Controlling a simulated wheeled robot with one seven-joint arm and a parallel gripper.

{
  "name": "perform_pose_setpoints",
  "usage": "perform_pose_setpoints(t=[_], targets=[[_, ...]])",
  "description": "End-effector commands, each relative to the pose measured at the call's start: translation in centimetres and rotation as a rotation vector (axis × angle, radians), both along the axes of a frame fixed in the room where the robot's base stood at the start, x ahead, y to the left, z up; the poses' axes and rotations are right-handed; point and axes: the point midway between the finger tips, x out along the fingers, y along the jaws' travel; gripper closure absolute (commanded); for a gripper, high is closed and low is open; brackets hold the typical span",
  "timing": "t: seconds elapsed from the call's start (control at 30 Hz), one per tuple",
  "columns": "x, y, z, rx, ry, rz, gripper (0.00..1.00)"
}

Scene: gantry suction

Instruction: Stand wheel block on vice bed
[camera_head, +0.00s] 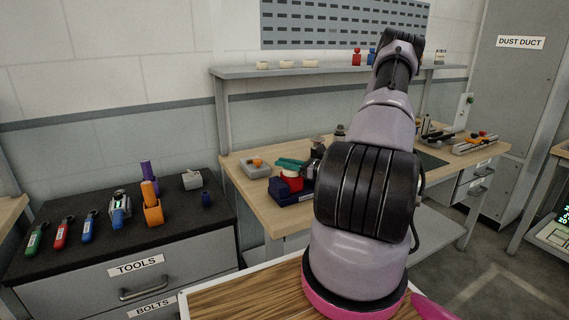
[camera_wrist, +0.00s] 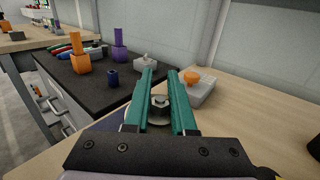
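My gripper has two long teal fingers, seen in the wrist view (camera_wrist: 160,74) with a gap between them. In the head view its fingers (camera_head: 288,163) reach left, low over a red and blue vice-like fixture (camera_head: 292,194) on the wooden bench. A dark round piece with a pale nut-like centre (camera_wrist: 160,104) shows in the gap between the fingers; I cannot tell whether it touches them or lies below. I cannot tell for sure which piece is the wheel block. My arm hides much of the fixture's right side.
A grey box with an orange knob (camera_head: 257,168) stands left of the fixture. A dark-topped drawer cabinet (camera_head: 75,238) at the left holds screwdrivers, an orange holder (camera_head: 153,213) and a pale block (camera_head: 192,180). A shelf (camera_head: 240,72) runs above the bench.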

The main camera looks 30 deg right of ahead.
Motion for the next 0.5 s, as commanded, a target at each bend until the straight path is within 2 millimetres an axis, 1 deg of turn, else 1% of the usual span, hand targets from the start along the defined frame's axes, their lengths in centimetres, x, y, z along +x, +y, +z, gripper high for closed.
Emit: perform_pose_setpoints(t=[0.03, 0.07, 0.1, 0.43, 0.5], targets=[[0.0, 0.0, -0.01, -0.001, 0.001, 0.0, 0.61], [0.0, 0.0, 0.0, -0.001, 0.001, 0.0, 0.5], [0.0, 0.0, 0.0, -0.001, 0.001, 0.0, 0.47], [-0.01, -0.01, 0.25, -0.001, 0.0, 0.0, 0.47], [-0.4, -0.38, 0.28, -0.001, 0.001, -0.002, 0.47]])
